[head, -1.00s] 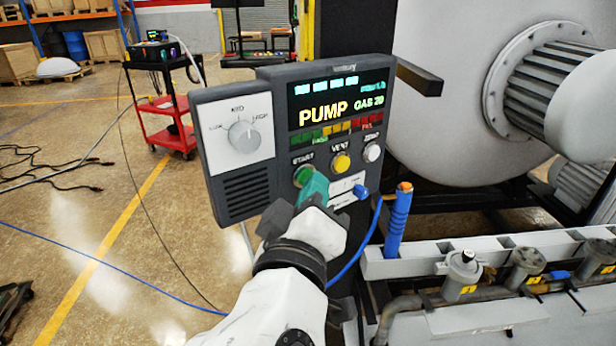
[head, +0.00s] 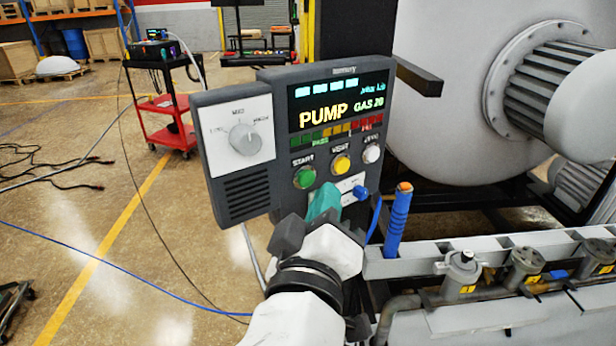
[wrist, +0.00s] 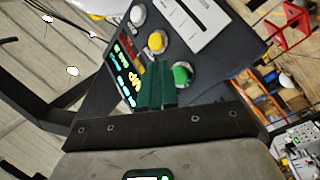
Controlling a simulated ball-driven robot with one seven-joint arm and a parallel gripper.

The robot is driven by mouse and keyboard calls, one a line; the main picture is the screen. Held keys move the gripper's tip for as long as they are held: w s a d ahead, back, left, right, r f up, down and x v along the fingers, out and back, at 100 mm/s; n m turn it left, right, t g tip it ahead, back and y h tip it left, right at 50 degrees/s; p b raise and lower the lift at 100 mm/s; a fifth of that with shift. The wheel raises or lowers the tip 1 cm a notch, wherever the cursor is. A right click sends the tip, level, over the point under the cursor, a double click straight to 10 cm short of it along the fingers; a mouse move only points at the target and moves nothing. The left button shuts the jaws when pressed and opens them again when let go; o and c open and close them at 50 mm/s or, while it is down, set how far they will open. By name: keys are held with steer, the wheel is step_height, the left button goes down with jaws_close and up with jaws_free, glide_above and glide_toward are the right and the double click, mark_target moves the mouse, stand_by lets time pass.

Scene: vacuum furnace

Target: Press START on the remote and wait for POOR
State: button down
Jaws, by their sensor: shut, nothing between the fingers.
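The remote (head: 244,195) is a dark grey panel with a lit display (head: 338,100) reading "PUMP" and "GAS 20". Its green START button (head: 304,177) sits below the display, left of a yellow VENT button (head: 341,164) and a white button (head: 371,154). My gripper (head: 324,200) has teal fingers, shut and empty, just below and right of START, apart from it in the head view. In the wrist view the fingers (wrist: 157,85) point at the panel beside the green button (wrist: 181,75). The gap between fingertips and panel is hard to judge.
A selector knob (head: 245,139) is on the panel's left part. A blue wand (head: 397,222) with an orange tip stands upright right of the panel, by a rail with valves (head: 463,268). A large grey vessel (head: 450,100) is behind. Open floor lies left.

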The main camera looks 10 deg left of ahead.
steer(key=s+d, duration=0.3)
steer(key=shift+p, duration=0.3)
stand_by(0.4)
steer(key=s+d+f+m+g+h, duration=0.1)
steer(key=d+f+m+g+h, duration=0.4)
steer(key=d+f, duration=1.6)
steer(key=s+d+f+m+g+y, duration=0.1)
steer(key=s+d+f+g, duration=0.2)
steer(key=s+f, duration=0.3)
steer(key=s+d+f+m+g+y, duration=0.2)
steer(key=s+f+g, duration=0.3)
steer(key=s+f, duration=0.2)
steer(key=s+d+f+m+g+y, duration=0.1)
steer(key=s+d+f+m+g, duration=0.1)
steer(key=s+f, duration=0.4)
steer(key=s+d+g, duration=0.1)
steer(key=s+g, duration=0.1)
steer(key=s, duration=0.2)
steer(key=shift+d+f+g+y, duration=0.25)
steer(key=shift+d+g+y, duration=0.1)
steer(key=shift+g+y, duration=0.05)
